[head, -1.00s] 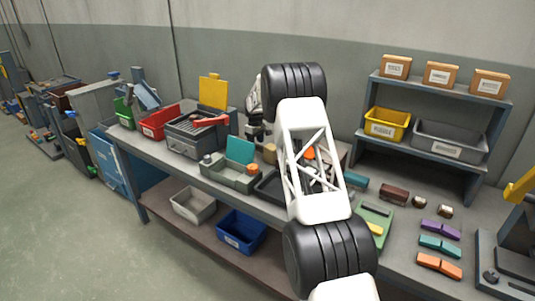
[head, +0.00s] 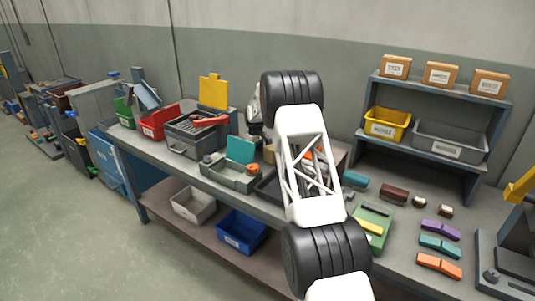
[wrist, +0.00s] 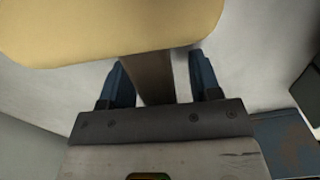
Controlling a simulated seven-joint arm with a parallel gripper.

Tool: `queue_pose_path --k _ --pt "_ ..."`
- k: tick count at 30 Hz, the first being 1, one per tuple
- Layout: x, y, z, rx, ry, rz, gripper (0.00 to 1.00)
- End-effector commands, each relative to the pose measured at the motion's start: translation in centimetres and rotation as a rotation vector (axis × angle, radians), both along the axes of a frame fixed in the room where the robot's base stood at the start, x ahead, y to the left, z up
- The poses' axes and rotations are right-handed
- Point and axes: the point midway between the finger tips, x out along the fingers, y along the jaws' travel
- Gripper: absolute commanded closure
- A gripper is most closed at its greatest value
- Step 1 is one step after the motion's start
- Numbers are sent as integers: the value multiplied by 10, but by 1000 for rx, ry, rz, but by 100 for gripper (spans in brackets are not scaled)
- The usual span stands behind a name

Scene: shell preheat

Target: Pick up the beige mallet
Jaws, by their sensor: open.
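The beige mallet shows large in the wrist view, with its pale yellow-beige head (wrist: 110,25) across the top left. Its brown handle (wrist: 148,78) runs down from the head between the two blue fingers of my gripper (wrist: 160,78). My gripper is open, one finger on each side of the handle. A gap shows on the right side of the handle; contact on the left side is unclear. In the head view, a small beige part (head: 269,153), probably the mallet head, shows beside my arm. My arm hides most of that spot and the fingertips there.
A green-grey tray (head: 228,176) and a dark tray (head: 266,188) lie near my arm. A grey toolbox (head: 184,136) and a red bin (head: 158,121) stand further left. A shelf (head: 420,87) with bins stands to the right. Several coloured blocks lie at the front right.

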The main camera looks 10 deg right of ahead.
Motion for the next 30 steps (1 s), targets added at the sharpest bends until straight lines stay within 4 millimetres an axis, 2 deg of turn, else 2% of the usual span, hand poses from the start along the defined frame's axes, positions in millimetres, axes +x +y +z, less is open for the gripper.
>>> queue_pose_path --k 4,15,30 --pt "0 0 0 0 0 0 44" --pt "0 0 0 0 0 0 100" --pt "0 0 7 0 -1 0 100"
